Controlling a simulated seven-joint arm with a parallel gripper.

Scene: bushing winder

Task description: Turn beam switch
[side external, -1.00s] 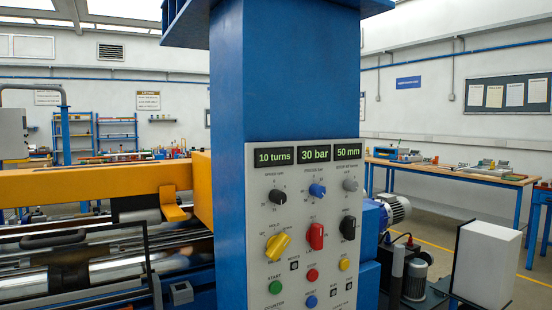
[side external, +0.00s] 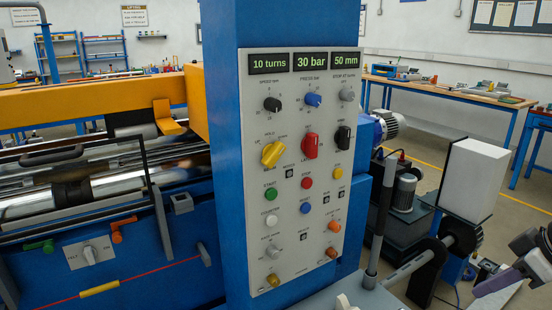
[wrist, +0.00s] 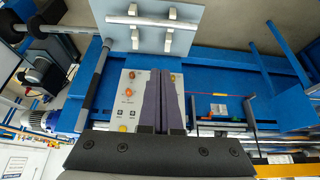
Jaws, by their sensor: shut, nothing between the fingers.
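The control panel (side external: 292,160) on the blue column carries several coloured knobs and buttons. The yellow knob (side external: 271,153) sits at its left, with small labels around it that are hard to read, and its handle is tilted. A red knob (side external: 311,146) and a black knob (side external: 342,138) sit to its right. I cannot read which switch is marked beam. My gripper (side external: 497,283) is at the lower right, apart from the panel. In the wrist view its fingers (wrist: 166,104) are together and hide part of the panel (wrist: 130,75).
A white box (side external: 467,180) and a grey motor (side external: 404,192) stand right of the column. A dark grey post (side external: 381,215) rises close to the panel's right side. The yellow beam (side external: 100,98) and metal roller (side external: 115,183) are at left. Workbenches stand behind.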

